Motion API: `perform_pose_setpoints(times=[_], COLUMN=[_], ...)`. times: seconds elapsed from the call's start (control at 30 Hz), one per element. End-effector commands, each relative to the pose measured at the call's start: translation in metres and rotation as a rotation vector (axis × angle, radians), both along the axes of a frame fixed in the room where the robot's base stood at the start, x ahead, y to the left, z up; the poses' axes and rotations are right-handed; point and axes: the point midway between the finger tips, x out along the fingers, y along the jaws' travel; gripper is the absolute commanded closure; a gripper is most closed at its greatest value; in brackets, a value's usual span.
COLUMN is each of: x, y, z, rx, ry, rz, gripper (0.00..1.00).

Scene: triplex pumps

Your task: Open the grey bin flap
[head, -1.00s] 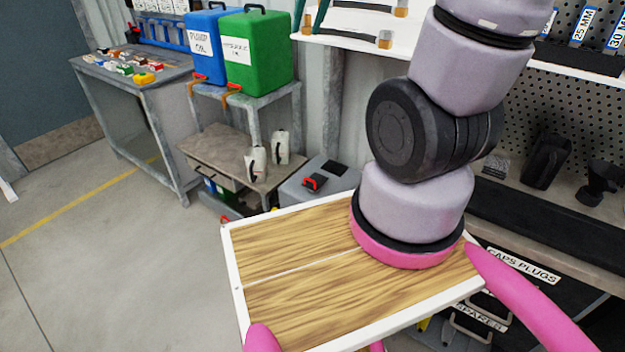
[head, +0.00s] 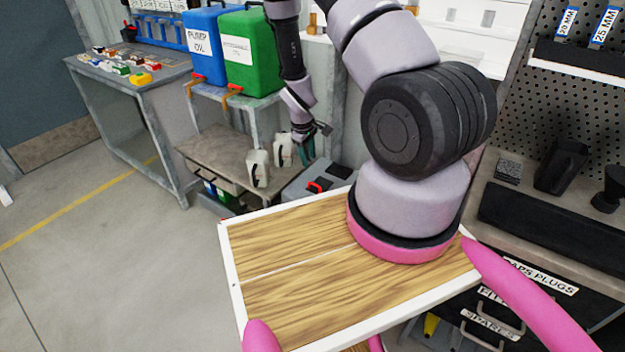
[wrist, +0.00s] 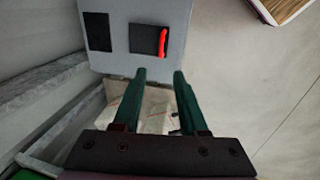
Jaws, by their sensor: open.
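The grey bin (head: 297,190) stands on the floor beyond my wooden deck in the head view. Its top carries a dark flap with a red handle (head: 317,187) and a separate black square (head: 340,171). In the wrist view the bin (wrist: 120,30) is at the top, with the dark flap (wrist: 143,39) and a red strip along its right edge. The flap looks closed. My gripper (head: 308,155) hangs above and just behind the bin in the head view. In the wrist view its green fingers (wrist: 159,75) are apart and empty, pointing toward the bin, not visibly touching it.
Two white jugs (head: 258,168) stand on a low bench (head: 215,150) left of the bin; one is close to my gripper. Blue (head: 205,50) and green (head: 250,50) cans stand on a shelf behind. Open floor (head: 110,260) lies to the left.

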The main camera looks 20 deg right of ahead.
Motion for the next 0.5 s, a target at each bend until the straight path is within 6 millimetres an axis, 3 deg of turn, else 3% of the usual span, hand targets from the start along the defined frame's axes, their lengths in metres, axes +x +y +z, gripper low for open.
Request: perform_pose_setpoints(times=[0.23, 0.5], x=[-0.001, 0.005], y=[-0.005, -0.013], z=[-0.030, -0.080], rx=[-0.006, -0.006], ry=[0.009, 0.009], rz=[0.012, 0.011], gripper=[0.58, 0.58])
